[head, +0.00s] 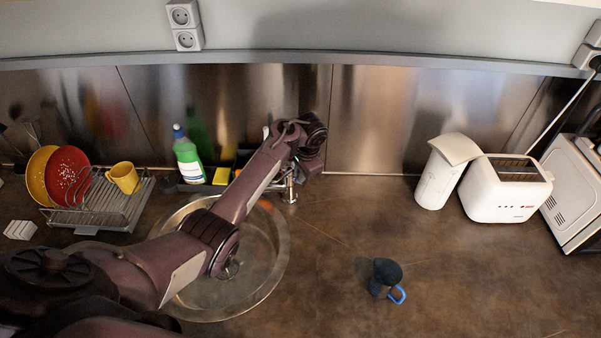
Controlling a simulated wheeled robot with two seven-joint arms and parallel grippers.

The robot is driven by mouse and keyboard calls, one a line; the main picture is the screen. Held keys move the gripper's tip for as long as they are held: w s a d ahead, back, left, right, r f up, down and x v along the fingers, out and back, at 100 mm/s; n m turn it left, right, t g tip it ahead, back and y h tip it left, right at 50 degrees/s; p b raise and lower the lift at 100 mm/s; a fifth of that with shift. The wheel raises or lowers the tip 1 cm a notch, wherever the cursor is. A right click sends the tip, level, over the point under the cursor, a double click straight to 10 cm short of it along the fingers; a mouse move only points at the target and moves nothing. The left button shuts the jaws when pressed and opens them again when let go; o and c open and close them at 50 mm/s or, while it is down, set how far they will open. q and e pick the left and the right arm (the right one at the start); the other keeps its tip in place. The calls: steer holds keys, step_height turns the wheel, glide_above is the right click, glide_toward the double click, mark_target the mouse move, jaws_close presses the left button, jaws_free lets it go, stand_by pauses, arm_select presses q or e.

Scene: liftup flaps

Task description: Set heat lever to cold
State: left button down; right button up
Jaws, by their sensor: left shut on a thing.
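The faucet (290,190) stands at the back right rim of the round metal sink (270,280); only its lower metal part shows. My left arm reaches across the sink from the lower left. My left gripper (298,170) is at the top of the faucet, below the dark wrist. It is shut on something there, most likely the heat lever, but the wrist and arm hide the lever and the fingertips. I cannot tell which way the lever is turned. My right gripper is not in view.
A green bottle (188,160) stands behind the sink. A dish rack (110,205) with plates and a yellow mug (124,177) is at left. A dark blue mug (385,275) is right of the sink. A white jug (440,180) and toaster (505,190) stand at right.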

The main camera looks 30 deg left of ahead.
arm_select(q)
steer(key=s+t, duration=0.1)
steer(key=t, duration=0.1)
steer(key=s+f+t+b, duration=0.1)
steer(key=t, duration=0.1)
steer(key=shift+s+f+t, duration=0.15)
steer(key=shift+t, duration=0.25)
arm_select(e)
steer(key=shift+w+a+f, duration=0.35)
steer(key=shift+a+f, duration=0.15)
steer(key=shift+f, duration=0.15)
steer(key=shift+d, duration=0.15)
arm_select(q)
steer(key=c, duration=1.8)
jaws_free()
steer(key=shift+w, duration=0.2)
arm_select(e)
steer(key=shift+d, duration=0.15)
arm_select(q)
steer(key=b+v, duration=0.1)
steer(key=v, duration=0.6)
steer(key=shift+s+d+r, duration=0.1)
steer(key=shift+s+r, duration=0.1)
steer(key=shift+r, duration=0.1)
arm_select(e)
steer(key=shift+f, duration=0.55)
